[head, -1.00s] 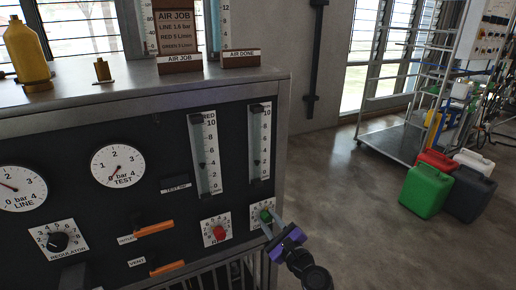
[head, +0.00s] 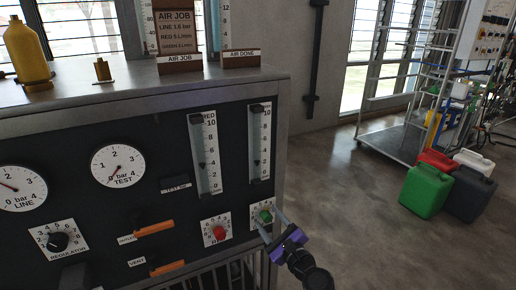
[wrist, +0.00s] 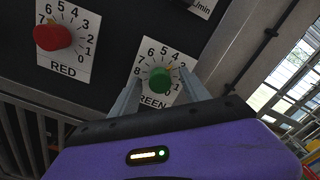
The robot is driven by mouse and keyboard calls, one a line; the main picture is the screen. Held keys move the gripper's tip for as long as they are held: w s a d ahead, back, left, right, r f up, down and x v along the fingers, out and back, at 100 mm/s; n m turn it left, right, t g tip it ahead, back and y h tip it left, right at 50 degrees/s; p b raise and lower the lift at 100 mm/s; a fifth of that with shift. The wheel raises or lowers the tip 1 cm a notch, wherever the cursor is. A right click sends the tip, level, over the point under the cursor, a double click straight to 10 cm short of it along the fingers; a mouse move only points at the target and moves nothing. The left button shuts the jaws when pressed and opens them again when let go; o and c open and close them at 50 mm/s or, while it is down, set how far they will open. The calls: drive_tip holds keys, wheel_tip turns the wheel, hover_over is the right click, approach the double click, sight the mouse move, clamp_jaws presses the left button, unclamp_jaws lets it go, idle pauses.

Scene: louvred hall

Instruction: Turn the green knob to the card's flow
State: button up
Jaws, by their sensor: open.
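The green knob (head: 265,216) sits on a white numbered dial plate at the panel's lower right. It also shows in the wrist view (wrist: 160,80); its exact setting is hard to tell. My gripper (head: 268,219) is open, its two fingers on either side of the green knob; in the wrist view (wrist: 161,78) I cannot tell whether they touch it. The brown job card (head: 175,33) stands on the cabinet top, reading line 1.6 bar and red 5; its green line is too small to read surely. The green flow tube (head: 259,135) has a dark float low, near 2.
The red knob (head: 219,232) is close left of the green one, below the red flow tube (head: 206,140). Orange-handled levers (head: 154,228) and the regulator knob (head: 58,241) are farther left. Jerrycans (head: 427,190) and a trolley stand on the floor at right.

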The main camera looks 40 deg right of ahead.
drive_tip(key=v, duration=0.6)
drive_tip(key=shift+s, duration=0.25)
drive_tip(key=shift+s+a, duration=0.1)
drive_tip(key=b+v, duration=0.1)
drive_tip(key=v, duration=0.6)
drive_tip(key=shift+s+b, duration=0.3)
drive_tip(key=shift+b, duration=0.1)
